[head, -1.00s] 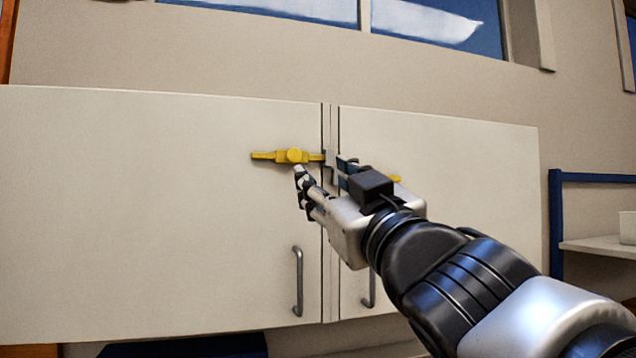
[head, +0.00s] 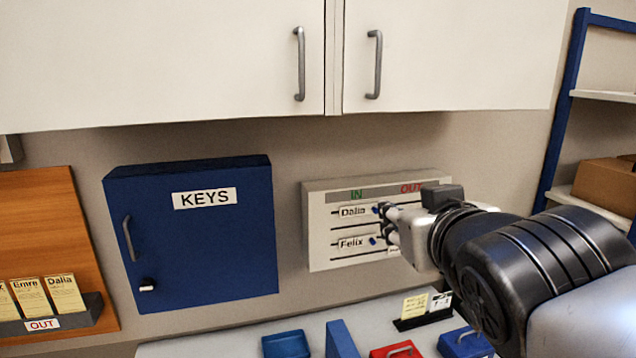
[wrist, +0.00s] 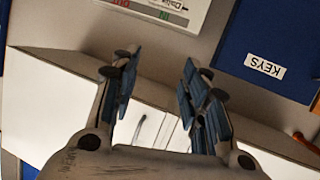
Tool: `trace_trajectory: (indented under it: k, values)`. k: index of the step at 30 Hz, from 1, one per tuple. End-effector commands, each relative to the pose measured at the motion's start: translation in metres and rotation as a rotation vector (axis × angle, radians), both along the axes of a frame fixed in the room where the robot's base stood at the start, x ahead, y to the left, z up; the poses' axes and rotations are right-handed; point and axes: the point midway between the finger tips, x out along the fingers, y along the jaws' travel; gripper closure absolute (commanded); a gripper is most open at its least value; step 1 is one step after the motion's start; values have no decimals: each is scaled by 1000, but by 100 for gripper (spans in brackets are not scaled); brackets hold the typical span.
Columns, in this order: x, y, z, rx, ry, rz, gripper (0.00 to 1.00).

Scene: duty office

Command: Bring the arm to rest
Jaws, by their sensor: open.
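My gripper (head: 384,222) is in front of the IN/OUT board (head: 318,232) in the head view, with its fingers toward the name plates "Dalia" and "Felix". My arm comes in from the right and hides the right part of the board. In the wrist view my gripper (wrist: 155,90) has its two fingers well apart, with nothing between them. The picture there is upside down, and the board (wrist: 170,12) and the blue KEYS cabinet (wrist: 280,45) show beyond the fingertips.
White wall cupboards (head: 200,60) with two grey handles hang above. The blue KEYS cabinet (head: 195,250) is shut, left of the board. A counter (head: 375,322) below holds blue and red trays. A blue-framed shelf (head: 562,110) with a cardboard box stands right. A wooden OUT rack (head: 40,230) hangs left.

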Motion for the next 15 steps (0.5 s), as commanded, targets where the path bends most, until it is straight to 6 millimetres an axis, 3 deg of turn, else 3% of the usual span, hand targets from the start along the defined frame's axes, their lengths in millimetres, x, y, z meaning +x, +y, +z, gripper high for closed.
trace_trajectory:
  k: [1,9,12,15]
  values:
    - [-13,-7,-48,6,72,-23,58]
    - [-98,-23,-236,45,475,-94,58]
    - [-134,-23,-293,64,614,-102,58]
    - [-165,-19,-334,83,725,-101,58]
